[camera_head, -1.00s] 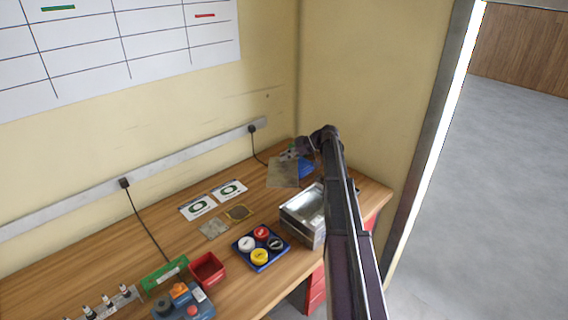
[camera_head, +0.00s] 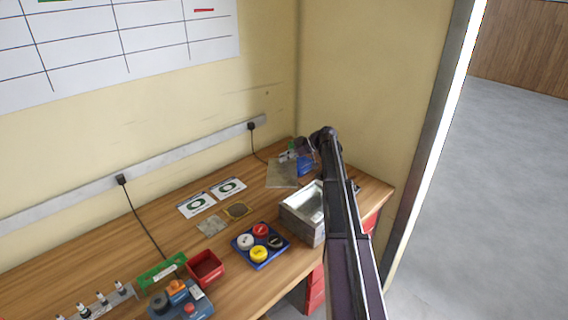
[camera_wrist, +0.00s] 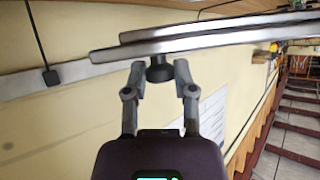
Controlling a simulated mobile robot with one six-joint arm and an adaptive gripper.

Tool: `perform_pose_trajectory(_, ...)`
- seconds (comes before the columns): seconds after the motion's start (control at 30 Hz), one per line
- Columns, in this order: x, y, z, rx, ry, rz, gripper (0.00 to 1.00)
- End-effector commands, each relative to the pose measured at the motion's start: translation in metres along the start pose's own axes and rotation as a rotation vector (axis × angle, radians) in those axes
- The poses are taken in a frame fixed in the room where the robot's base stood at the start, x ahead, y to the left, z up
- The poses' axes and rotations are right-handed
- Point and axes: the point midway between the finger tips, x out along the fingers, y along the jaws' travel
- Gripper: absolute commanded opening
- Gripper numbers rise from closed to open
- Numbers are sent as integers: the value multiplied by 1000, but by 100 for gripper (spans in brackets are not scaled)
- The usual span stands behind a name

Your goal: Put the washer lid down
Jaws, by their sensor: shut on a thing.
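The washer lid is a flat grey metal plate (camera_head: 283,174) at the far end of the bench in the head view. In the wrist view the lid (camera_wrist: 215,38) shows nearly edge-on across the top, with a dark knob. My gripper (camera_wrist: 160,70) is shut on that knob, one finger on each side. In the head view my gripper (camera_head: 297,152) is small and partly hidden by my arm. I cannot tell whether the lid touches the bench. The washer, a silvery metal box (camera_head: 303,222), stands open-topped at the bench's front edge, partly behind my arm.
A blue bin (camera_head: 307,165) stands close beside the lid. A blue tray (camera_head: 262,262) with several coloured caps, a red bin (camera_head: 205,268) and two printed cards (camera_head: 228,188) lie nearer. Bare bench (camera_head: 262,205) shows between the cards and the washer. Walls close the far corner.

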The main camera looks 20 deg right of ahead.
Motion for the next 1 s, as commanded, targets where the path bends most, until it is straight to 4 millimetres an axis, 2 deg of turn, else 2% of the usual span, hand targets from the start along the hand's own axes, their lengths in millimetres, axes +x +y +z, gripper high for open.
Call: perform_pose_trajectory(1.0, 8, 1, 16, 0, 1, 0, 0)
